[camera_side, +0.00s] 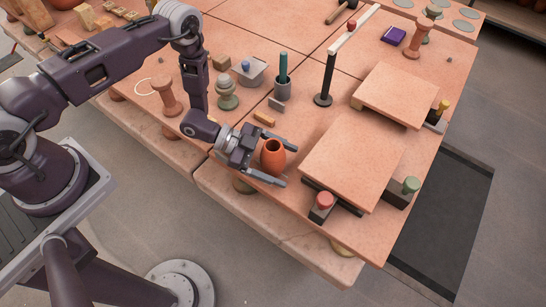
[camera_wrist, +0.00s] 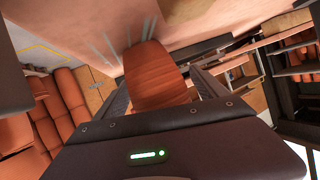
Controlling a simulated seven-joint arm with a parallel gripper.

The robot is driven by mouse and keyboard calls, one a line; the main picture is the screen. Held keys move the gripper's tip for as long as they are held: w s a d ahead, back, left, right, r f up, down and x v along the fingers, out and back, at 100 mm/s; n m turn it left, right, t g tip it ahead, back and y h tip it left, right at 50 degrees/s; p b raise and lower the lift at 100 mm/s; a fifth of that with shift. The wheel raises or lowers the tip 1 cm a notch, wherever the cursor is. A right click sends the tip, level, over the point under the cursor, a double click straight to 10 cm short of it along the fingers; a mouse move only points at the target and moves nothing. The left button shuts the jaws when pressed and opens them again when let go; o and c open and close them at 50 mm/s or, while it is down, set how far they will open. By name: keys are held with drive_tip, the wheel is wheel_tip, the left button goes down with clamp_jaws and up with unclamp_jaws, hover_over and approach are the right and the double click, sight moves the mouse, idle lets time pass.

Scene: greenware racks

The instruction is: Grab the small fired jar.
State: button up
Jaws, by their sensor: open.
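The small fired jar (camera_side: 272,160) is orange-brown with a dark open mouth. It stands upright on the pink slab table near its front edge. My gripper (camera_side: 289,164) is open, with one finger on each side of the jar in the side view. In the wrist view the jar (camera_wrist: 155,75) fills the space between the two fingers. I cannot tell whether either finger touches it. The jar's lower part is partly hidden by the near finger in the side view.
A raised pink board (camera_side: 352,160) on dark supports stands close to the right of my fingertips, with a red-topped block (camera_side: 322,205) at its front corner.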

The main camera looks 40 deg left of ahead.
drive_tip(key=shift+d+f, duration=0.1)
drive_tip(key=shift+d, duration=0.1)
drive_tip(key=c, duration=1.7)
